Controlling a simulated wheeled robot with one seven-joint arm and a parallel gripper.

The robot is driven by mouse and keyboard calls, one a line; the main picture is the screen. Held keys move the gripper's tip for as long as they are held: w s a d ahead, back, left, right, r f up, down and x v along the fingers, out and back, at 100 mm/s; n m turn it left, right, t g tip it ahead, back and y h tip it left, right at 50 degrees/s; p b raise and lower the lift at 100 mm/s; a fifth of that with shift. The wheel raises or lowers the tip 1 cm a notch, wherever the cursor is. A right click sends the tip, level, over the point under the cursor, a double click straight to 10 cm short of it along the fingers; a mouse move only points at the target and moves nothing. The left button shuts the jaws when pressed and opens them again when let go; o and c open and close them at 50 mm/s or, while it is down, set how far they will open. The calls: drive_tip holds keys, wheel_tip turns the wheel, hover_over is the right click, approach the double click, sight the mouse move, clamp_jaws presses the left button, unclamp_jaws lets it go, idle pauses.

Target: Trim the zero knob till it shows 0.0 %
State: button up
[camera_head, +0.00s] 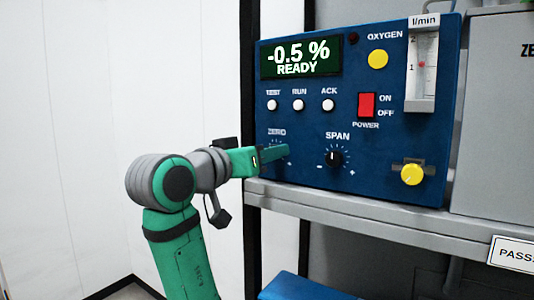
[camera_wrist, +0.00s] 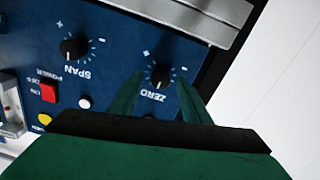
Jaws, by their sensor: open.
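The blue analyser (camera_head: 300,128) stands on a grey shelf. Its display (camera_head: 300,57) reads "-0.5 %" and "READY". In the wrist view, which is upside down, the black zero knob (camera_wrist: 160,74) shows between the fingertips, with a ring of white tick marks around it. My gripper (camera_wrist: 158,85) is open, one green finger on each side of the knob; I cannot tell whether either touches it. In the head view my green gripper (camera_head: 280,153) is in front of the ZERO label area and hides the knob.
The span knob (camera_head: 334,158) sits just right of the gripper; it also shows in the wrist view (camera_wrist: 73,48). The red power switch (camera_head: 367,105), three white buttons and a yellow knob (camera_head: 412,174) are on the panel. The shelf edge (camera_head: 340,212) runs below; a white wall is left.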

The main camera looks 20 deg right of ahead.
drive_tip(key=shift+w+d, duration=0.2)
drive_tip(key=c, duration=1)
drive_tip(key=shift+c, duration=0.2)
drive_tip(key=shift+a, duration=0.1)
